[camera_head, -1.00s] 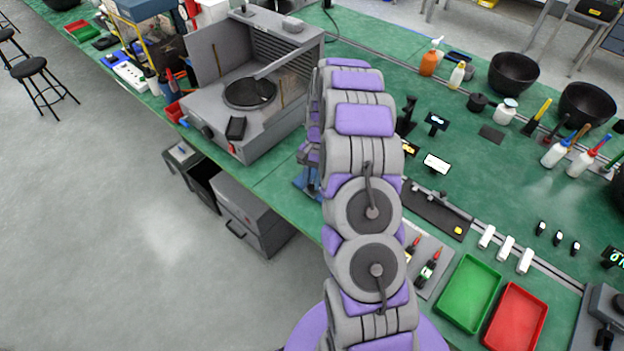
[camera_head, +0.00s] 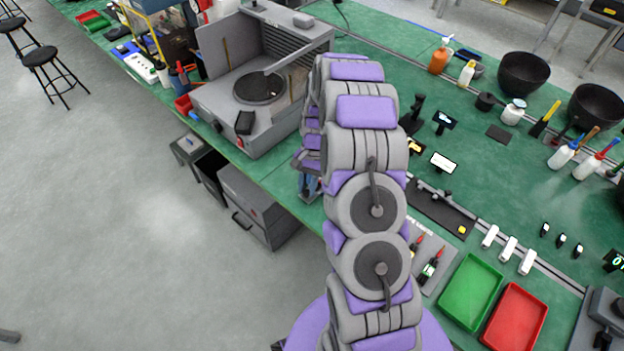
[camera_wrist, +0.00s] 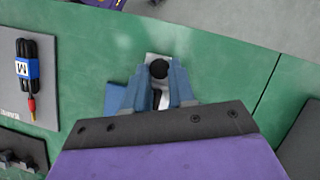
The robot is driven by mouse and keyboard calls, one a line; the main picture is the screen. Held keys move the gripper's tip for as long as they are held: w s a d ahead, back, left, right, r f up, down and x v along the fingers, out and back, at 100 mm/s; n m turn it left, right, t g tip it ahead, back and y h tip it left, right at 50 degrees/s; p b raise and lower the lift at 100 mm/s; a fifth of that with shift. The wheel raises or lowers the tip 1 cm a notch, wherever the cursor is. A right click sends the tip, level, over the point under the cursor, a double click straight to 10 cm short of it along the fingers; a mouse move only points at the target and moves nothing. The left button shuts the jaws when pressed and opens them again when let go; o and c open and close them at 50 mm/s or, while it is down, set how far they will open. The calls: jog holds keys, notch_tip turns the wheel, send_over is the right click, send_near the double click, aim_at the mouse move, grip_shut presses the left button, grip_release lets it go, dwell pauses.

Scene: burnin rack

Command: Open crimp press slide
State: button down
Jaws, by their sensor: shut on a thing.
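In the wrist view, a black round knob (camera_wrist: 159,69) stands on a small pale plate (camera_wrist: 151,57), seemingly part of the crimp press slide. My gripper (camera_wrist: 158,76) has its two blue-grey fingers on either side of the knob, shut on it. Most of the press is hidden behind the fingers and wrist, so I cannot tell how far its slide is open. In the head view my purple and grey arm covers the spot; only a bit of blue (camera_head: 309,185) shows at its left edge, by the bench's front edge.
A grey machine with a round black plate (camera_head: 259,88) stands left of my arm. Green (camera_head: 470,292) and red (camera_head: 515,318) trays lie to the right. A mat with a coiled black cable (camera_wrist: 27,70) lies left in the wrist view. Green bench surface (camera_wrist: 235,75) is clear right of the fingers.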

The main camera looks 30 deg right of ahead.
jog(key=c, duration=0.9)
grip_release()
jog(key=shift+c, duration=0.2)
jog(key=p+v, duration=0.3)
jog(key=v, duration=1.4)
jog(key=shift+d+r, duration=0.1)
jog(key=shift+r, duration=0.05)
